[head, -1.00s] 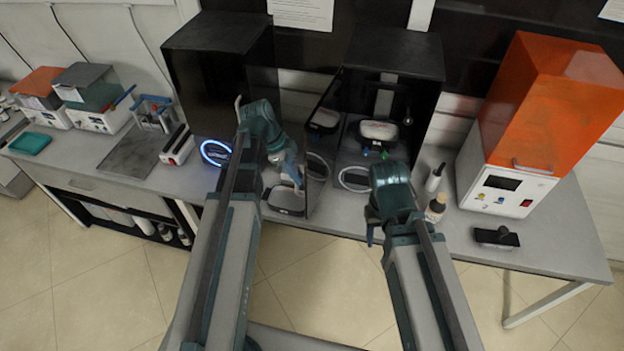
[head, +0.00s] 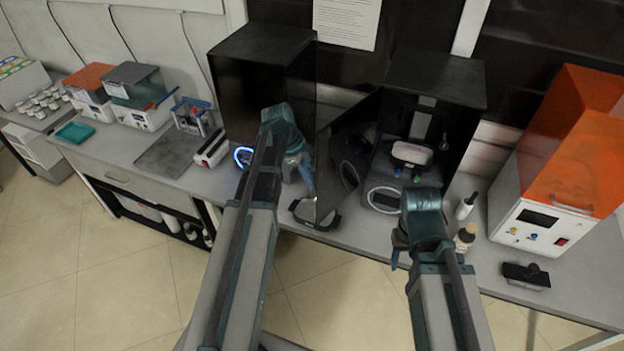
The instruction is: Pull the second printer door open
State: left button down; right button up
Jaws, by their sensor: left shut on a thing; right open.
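The second printer (head: 437,82) is the right one of two black box-shaped printers on the bench. Its dark glossy door (head: 345,150) is hinged on the left side and stands wide open, swung out to the left. The inside of the printer shows, with a pale part in it. My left gripper (head: 309,188) is at the free edge of the door and shut on it; its fingertips are partly hidden. My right gripper (head: 398,258) is open and empty in front of the printer, above the bench's front edge, apart from the door.
The first black printer (head: 262,48) stands to the left. A dark-rimmed tray (head: 330,224) lies below the open door. A white bottle (head: 465,206) and a brown bottle (head: 464,240) stand right of the printer, beside an orange-topped machine (head: 535,222). A small black device (head: 526,276) lies in front.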

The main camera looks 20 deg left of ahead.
pick_arm(q)
jog(key=c, duration=0.9)
grip_release()
jog(key=shift+r, duration=0.15)
jog(key=p+v, duration=1.2)
jog(key=v, duration=0.1)
jog(key=shift+a+r+p, duration=0.15)
jog(key=shift+r+p, duration=0.1)
jog(key=shift+p, duration=0.1)
jog(key=shift+s+f, duration=0.1)
